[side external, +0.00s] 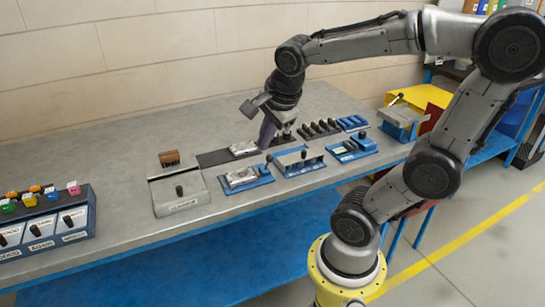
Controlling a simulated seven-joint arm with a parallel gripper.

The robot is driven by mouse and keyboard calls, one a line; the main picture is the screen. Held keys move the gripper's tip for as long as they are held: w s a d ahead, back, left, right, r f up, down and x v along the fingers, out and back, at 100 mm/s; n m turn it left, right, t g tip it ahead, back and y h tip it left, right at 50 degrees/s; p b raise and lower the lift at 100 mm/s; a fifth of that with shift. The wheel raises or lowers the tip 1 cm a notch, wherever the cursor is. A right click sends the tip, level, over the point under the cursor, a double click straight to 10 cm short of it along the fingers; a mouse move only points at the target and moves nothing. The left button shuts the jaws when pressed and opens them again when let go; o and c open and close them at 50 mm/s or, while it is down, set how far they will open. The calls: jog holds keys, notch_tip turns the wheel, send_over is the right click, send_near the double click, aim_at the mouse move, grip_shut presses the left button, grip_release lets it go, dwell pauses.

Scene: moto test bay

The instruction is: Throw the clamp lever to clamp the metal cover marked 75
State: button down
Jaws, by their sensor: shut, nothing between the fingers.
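My gripper (267,140) is shut and empty, pointing down over the back of the bench beside a dark strip. A silvery metal part (243,148) lies on that strip just left of it. Another silvery part (241,176) sits in a blue fixture (262,180) nearer the front edge. More blue fixtures stand to the right, one (298,168) with a dark upright knob and one (345,155) farther right. No number 75 is readable, so I cannot tell which part is the marked cover. The clamp lever is too small to identify surely; contact with my gripper is unclear.
A grey box (180,198) with a black knob and a brown brush-like block (169,158) stand left. A blue rack (42,230) with coloured pieces is far left. Black cylinders (319,129) and a blue vise-like device (401,122) are right. The back-left bench (100,155) is clear.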

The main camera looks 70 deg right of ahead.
jog(key=s+d+f+m+g, duration=0.1)
jog(key=d+f+m+g, duration=0.1)
jog(key=d, duration=0.5)
jog(key=f+m, duration=0.1)
jog(key=m, duration=0.1)
jog(key=shift+f+m, duration=0.25)
jog(key=shift+m, duration=0.05)
jog(key=shift+d+f, duration=0.1)
send_over(268, 163)
jog(key=s+a, duration=0.3)
notch_tip(268, 163, down, 10)
jog(key=shift+w+a, duration=0.15)
jog(key=shift+w, duration=0.05)
jog(key=shift+w, duration=0.1)
